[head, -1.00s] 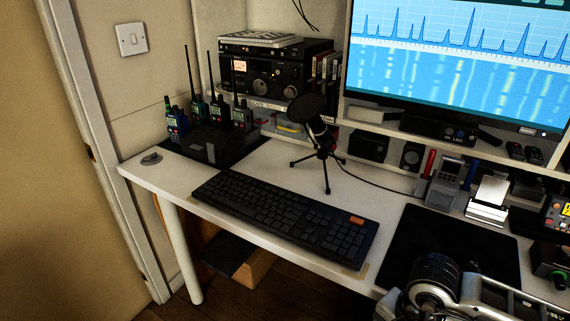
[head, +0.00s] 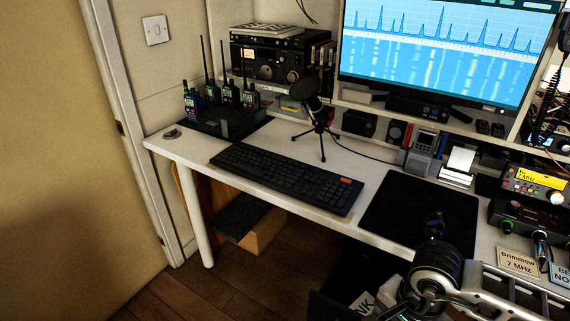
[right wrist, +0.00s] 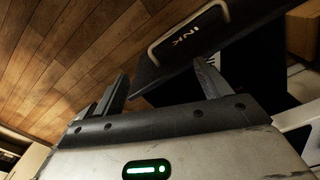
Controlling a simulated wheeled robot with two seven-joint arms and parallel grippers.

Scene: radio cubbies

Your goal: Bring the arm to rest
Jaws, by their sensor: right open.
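My right arm (head: 440,275) comes in at the lower right of the head view, in front of the desk edge. Its gripper cannot be made out clearly there. In the right wrist view my right gripper (right wrist: 162,82) is open, its two dark fingers spread, with nothing between them. My left gripper is in neither view.
The white desk (head: 300,150) carries a keyboard (head: 285,178), a black mat (head: 420,212), a microphone (head: 313,105) and several handheld radios (head: 228,94). A dark bin (head: 335,305) stands below the front edge. Wooden floor (head: 215,290) is clear at lower left.

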